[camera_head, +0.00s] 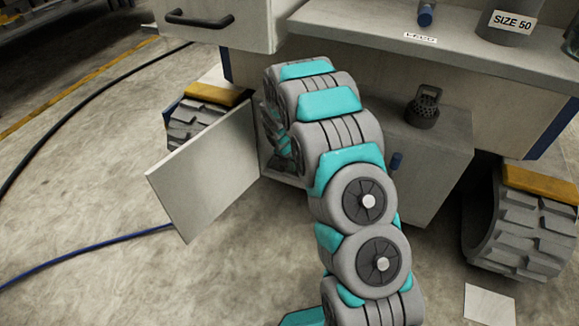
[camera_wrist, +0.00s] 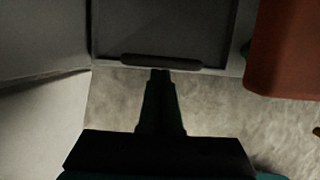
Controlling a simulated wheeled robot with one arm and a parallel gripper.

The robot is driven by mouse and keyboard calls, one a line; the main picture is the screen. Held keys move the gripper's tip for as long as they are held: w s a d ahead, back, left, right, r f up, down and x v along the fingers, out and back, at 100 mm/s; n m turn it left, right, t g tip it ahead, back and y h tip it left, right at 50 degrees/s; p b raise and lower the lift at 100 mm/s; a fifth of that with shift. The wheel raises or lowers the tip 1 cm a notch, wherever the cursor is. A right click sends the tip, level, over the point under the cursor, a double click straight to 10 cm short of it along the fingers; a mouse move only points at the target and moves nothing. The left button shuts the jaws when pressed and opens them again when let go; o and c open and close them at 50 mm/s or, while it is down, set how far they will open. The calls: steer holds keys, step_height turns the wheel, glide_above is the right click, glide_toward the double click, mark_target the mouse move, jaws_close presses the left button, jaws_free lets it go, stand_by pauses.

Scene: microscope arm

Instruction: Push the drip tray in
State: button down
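In the wrist view the drip tray appears to be the dark grey flat piece (camera_wrist: 165,30) at the top, with a rounded dark bar (camera_wrist: 160,61) along its near edge. My gripper (camera_wrist: 160,72) points at the middle of that bar. Its fingers look shut together with nothing between them. The tips are at or very near the bar; I cannot tell if they touch. In the head view my arm reaches into a low cabinet (camera_head: 435,165) and hides the tray and most of my gripper.
The cabinet's door (camera_head: 205,172) stands open at the left. A reddish-brown object (camera_wrist: 285,50) is close on the right in the wrist view. A blue cable (camera_head: 90,255) lies on the floor.

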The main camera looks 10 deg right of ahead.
steer(key=s+a+r+p, duration=0.2)
steer(key=s+a+r, duration=0.2)
steer(key=r, duration=0.6)
steer(key=shift+s+r+p, duration=0.2)
steer(key=shift+s+p, duration=0.15)
steer(key=shift+s, duration=0.45)
steer(key=s+d+r+m+g+p, duration=0.1)
steer(key=s+d+r+m+p, duration=0.1)
steer(key=s+r+m, duration=0.6)
steer(key=s+d+r+m+g+p, duration=0.1)
steer(key=s+d+r+m, duration=0.2)
steer(key=s+r+m, duration=0.6)
steer(key=s+a+r+m+g+p, duration=0.1)
steer(key=s+r+m, duration=0.2)
steer(key=s, duration=0.5)
steer(key=s+r+m+y+p, duration=0.1)
steer(key=s+r+m, duration=0.2)
steer(key=s, duration=0.6)
steer(key=s+a+r+m+g+y+p, duration=0.1)
steer(key=s+r+m, duration=0.3)
steer(key=s, duration=0.4)
steer(key=shift+s+a+m+g, duration=0.3)
steer(key=shift+a+m, duration=0.05)
steer(key=shift+m, duration=0.55)
